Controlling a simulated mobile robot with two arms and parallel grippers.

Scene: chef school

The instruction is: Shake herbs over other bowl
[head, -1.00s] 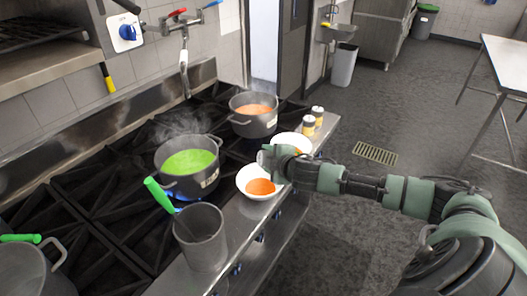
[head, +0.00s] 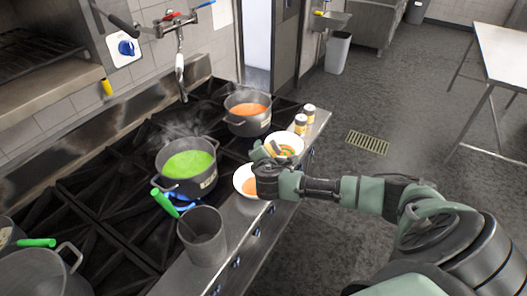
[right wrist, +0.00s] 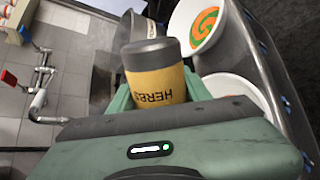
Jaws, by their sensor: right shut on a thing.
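My right gripper (head: 270,158) is shut on a yellow herbs shaker (right wrist: 158,82) with a grey cap, labelled HERBS. In the head view the shaker is small and partly hidden by the gripper, beside the far white bowl (head: 300,147). That bowl holds orange soup with green on it, also clear in the right wrist view (right wrist: 222,24). The near white bowl (head: 238,181) holds orange soup and is partly covered by my right gripper and wrist. My left gripper is not in view.
A pot of green soup (head: 190,165) steams on the stove, with a pot of orange soup (head: 248,112) behind it. Two shakers (head: 304,120) stand beyond the far bowl. A grey container (head: 203,237) with a green-handled utensil stands on the front ledge.

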